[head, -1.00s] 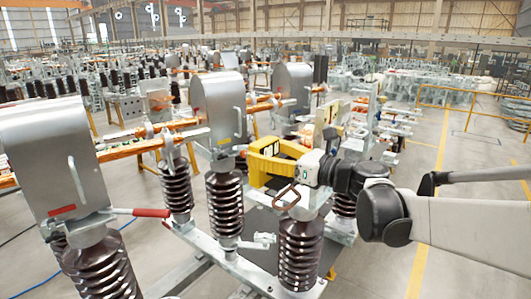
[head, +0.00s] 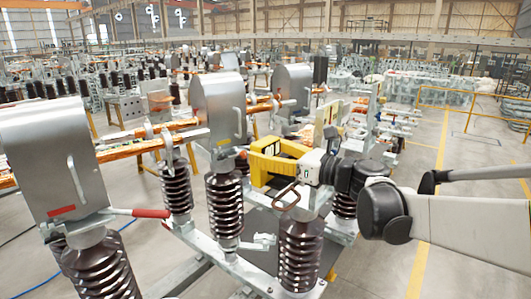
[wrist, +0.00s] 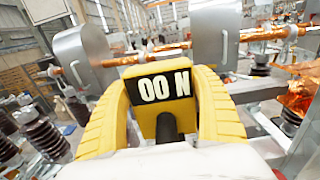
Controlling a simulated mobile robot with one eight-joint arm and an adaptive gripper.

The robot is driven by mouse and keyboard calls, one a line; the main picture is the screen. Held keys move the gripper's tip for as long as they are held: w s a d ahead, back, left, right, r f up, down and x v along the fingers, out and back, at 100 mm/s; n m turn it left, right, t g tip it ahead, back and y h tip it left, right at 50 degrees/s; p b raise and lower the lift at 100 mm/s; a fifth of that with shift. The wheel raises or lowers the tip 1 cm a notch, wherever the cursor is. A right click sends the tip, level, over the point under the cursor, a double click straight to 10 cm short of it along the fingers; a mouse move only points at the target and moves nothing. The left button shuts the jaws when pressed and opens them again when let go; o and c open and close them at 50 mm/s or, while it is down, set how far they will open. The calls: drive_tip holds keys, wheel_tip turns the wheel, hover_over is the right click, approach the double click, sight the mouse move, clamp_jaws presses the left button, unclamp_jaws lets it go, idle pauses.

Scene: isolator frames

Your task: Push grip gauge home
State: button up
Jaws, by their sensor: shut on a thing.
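The grip gauge (wrist: 160,68) is a yellow block with a black display that reads "00 N" in the wrist view. It sits between the two thick yellow fingers of my gripper (wrist: 166,98), which are shut on it. A dark round stem shows below the display. In the head view, my gripper (head: 272,161) points left, just right of a grey hooded housing (head: 217,108) on a brown ribbed insulator. No seat for the gauge can be made out.
A brown insulator (head: 300,250) with a bent copper-coloured loop (head: 285,196) stands just below my gripper. Another hooded housing (head: 62,155) with a red-handled lever (head: 145,213) is at the left. Copper bars run behind. Open floor (head: 475,190) lies at the right.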

drive_tip(key=shift+w+d+r+b, duration=0.1)
drive_tip(key=shift+w+d+b, duration=0.1)
drive_tip(key=shift+w+d, duration=0.95)
drive_tip(key=shift+w+d+f+b, duration=0.15)
drive_tip(key=shift+w+d, duration=0.7)
drive_tip(key=shift+w, duration=0.55)
drive_tip(key=shift+w+d+r+b, duration=0.15)
drive_tip(key=shift+w+d+b, duration=0.05)
drive_tip(key=shift+w+d, duration=0.95)
idle(0.3)
drive_tip(key=o, duration=1.5)
drive_tip(key=shift+w+a, duration=0.1)
drive_tip(key=shift+w, duration=0.05)
drive_tip(key=v, duration=0.7)
drive_tip(key=shift+s, duration=0.4)
